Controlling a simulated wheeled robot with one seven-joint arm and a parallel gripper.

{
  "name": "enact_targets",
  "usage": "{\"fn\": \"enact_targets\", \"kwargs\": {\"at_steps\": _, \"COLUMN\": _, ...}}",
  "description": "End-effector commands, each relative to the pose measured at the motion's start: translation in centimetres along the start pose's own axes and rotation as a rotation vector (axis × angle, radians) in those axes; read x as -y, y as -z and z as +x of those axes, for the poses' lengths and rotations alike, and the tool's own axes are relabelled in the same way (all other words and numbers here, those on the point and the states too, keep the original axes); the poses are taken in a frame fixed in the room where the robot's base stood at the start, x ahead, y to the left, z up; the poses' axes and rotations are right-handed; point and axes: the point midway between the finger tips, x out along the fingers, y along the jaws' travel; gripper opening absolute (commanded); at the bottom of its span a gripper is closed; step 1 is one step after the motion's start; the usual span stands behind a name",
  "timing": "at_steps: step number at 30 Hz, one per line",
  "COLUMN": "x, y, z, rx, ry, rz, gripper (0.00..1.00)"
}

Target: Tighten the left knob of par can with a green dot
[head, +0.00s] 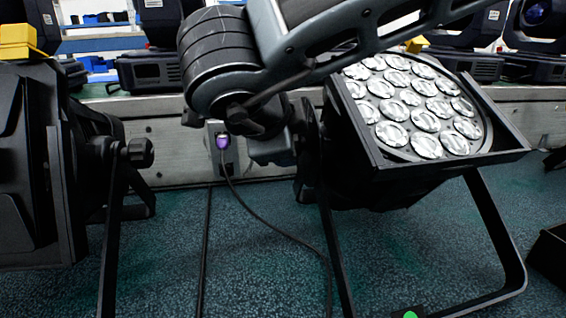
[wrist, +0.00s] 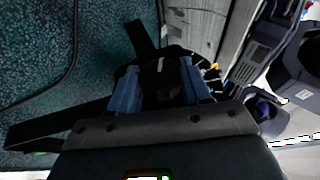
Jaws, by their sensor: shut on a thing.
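The par can (head: 420,110) at the right of the head view is black, with a tilted square front and several round silver lenses. It sits in a black U-shaped bracket (head: 500,240). A green dot (head: 410,315) shows on a dark piece at the bottom edge, by the bracket. My gripper (head: 290,135) is at the par can's left side, beside the bracket's upper end. In the wrist view its two blue-grey fingers (wrist: 160,85) are shut on the round black left knob (wrist: 160,72), which has a pale mark. In the head view the gripper and arm largely hide the knob.
Another black par can (head: 40,165) with a side knob (head: 140,152) stands at the left. A dark cable (head: 265,228) runs down from near my gripper to the floor. A grey bench (head: 165,150) with lamps and a yellow block (head: 18,42) stands behind. Teal carpet is open between the cans.

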Motion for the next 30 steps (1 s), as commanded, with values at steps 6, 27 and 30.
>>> {"fn": "enact_targets", "kwargs": {"at_steps": 6, "x": -0.29, "y": -0.05, "z": 0.08, "rx": -0.001, "ry": 0.034, "rz": 0.014, "gripper": 0.17}}
{"fn": "enact_targets", "kwargs": {"at_steps": 27, "x": -0.14, "y": 0.01, "z": -0.02, "rx": -0.001, "ry": 0.044, "rz": 0.018, "gripper": 0.63}}
{"fn": "enact_targets", "kwargs": {"at_steps": 30, "x": -0.12, "y": 0.01, "z": -0.01, "rx": -0.001, "ry": 0.045, "rz": 0.018, "gripper": 0.73}}
